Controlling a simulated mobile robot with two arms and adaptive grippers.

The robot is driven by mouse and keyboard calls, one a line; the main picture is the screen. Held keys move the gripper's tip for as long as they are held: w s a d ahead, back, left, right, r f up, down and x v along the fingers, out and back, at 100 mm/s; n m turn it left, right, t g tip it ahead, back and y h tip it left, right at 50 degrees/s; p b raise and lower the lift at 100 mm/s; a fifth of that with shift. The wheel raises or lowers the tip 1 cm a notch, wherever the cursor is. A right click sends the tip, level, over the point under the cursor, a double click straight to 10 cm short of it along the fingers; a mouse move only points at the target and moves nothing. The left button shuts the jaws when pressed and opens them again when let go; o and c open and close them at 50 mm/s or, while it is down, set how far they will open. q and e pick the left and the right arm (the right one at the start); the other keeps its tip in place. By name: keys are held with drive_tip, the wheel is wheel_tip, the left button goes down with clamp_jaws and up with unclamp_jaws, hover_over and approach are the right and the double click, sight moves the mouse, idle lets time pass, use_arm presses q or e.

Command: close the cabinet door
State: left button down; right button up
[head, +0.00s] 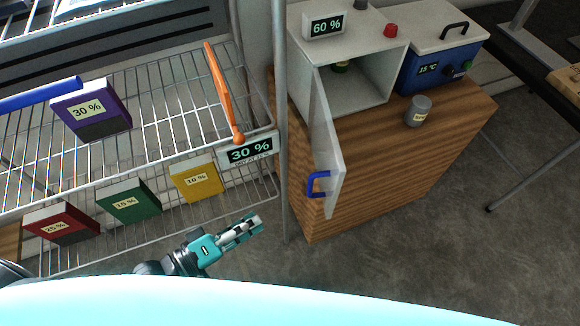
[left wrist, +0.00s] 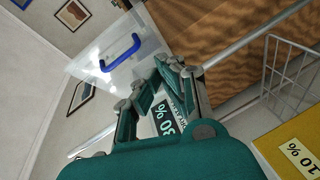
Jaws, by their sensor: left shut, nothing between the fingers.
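The white cabinet (head: 395,48) sits on a wooden counter, its front open, with a small dark-and-green item (head: 342,67) inside. Its pale, see-through door (head: 324,130) is swung out toward me and carries a blue handle (head: 318,184) near its free edge. In the left wrist view the door (left wrist: 92,62) and handle (left wrist: 122,54) appear beyond the fingers. My left gripper (head: 252,225) is shut and empty, left of and below the handle and apart from it. Its fingers also show in the left wrist view (left wrist: 152,98). My right gripper is not in view.
A wire rack (head: 150,85) with several labelled boxes fills the left; its upright post (head: 283,110) stands between the rack and the door. On the wooden counter (head: 380,150) are a blue device (head: 432,70) and a grey jar (head: 419,110). Open floor lies in front.

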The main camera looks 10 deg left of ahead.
use_arm(q)
drive_tip(key=a+r+n+t+p, duration=0.1)
drive_tip(key=a+r+n+t, duration=0.1)
drive_tip(key=a+r+n, duration=0.3)
drive_tip(key=w+d+p, duration=0.1)
drive_tip(key=w+d, duration=0.2)
drive_tip(key=d, duration=0.3)
drive_tip(key=w+d+m+p, duration=0.1)
drive_tip(key=w+d, duration=0.3)
drive_tip(key=d, duration=0.2)
drive_tip(key=shift+d+r, duration=0.25)
drive_tip(key=shift+r, duration=0.15)
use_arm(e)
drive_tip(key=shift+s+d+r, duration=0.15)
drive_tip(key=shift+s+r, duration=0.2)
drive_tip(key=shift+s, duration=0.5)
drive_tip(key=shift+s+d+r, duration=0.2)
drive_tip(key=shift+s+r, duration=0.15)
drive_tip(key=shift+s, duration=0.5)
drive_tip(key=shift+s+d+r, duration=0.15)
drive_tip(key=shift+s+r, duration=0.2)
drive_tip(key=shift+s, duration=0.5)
use_arm(q)
drive_tip(key=shift+p, duration=0.35)
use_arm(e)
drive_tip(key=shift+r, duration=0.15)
